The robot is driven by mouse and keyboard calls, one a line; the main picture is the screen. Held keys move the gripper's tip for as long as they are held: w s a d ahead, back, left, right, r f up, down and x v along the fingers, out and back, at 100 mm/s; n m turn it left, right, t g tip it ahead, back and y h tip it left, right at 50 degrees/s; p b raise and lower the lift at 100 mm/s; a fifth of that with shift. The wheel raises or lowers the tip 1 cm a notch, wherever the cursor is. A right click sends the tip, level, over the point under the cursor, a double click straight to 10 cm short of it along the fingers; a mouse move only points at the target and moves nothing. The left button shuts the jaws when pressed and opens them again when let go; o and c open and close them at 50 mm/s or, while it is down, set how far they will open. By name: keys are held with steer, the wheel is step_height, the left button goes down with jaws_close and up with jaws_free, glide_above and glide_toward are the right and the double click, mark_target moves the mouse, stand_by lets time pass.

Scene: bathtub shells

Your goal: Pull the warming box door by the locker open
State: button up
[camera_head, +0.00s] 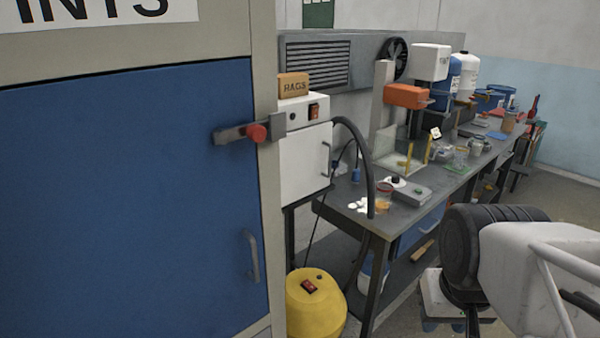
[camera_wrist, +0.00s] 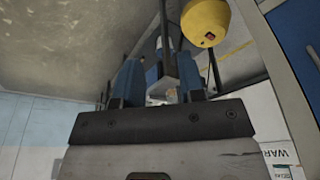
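The warming box is the white cabinet beside the locker, on a dark stand; its white door (camera_head: 305,162) looks shut. A slim upright handle (camera_head: 326,158) is on the door's right side. The blue-doored locker (camera_head: 130,200) with a grey frame fills the left of the head view. My gripper (camera_head: 457,324) is at the lower right of the head view, well apart from the warming box and in front of the bench. In the wrist view its two blue fingers (camera_wrist: 160,78) stand apart with nothing visibly held between them. The handle is not clear in the wrist view.
A workbench (camera_head: 345,215) with several items runs back to the right. A dark hose (camera_head: 366,165) arches beside the door to the bench. A yellow container (camera_head: 315,303) stands below the box. A latch with a red knob (camera_head: 255,132) sticks out from the locker.

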steer(key=w+r+n+t, duration=0.25)
steer(key=w+t, duration=0.55)
steer(key=w, duration=2.6)
steer(key=w+a+f+n+t+y, duration=0.2)
steer(key=w+a+y, duration=0.3)
steer(key=w, duration=0.7)
steer(key=w+a+f+n+t+y, duration=0.2)
steer(key=w+a+f+y, duration=0.2)
steer(key=w, duration=0.7)
steer(key=shift+w+a+y, duration=0.4)
steer(key=shift+a+y, duration=0.2)
steer(key=shift+a, duration=0.6)
steer(key=shift+n, duration=0.25)
glide_above(329, 173)
steer(key=shift+w, duration=0.3)
jaws_close()
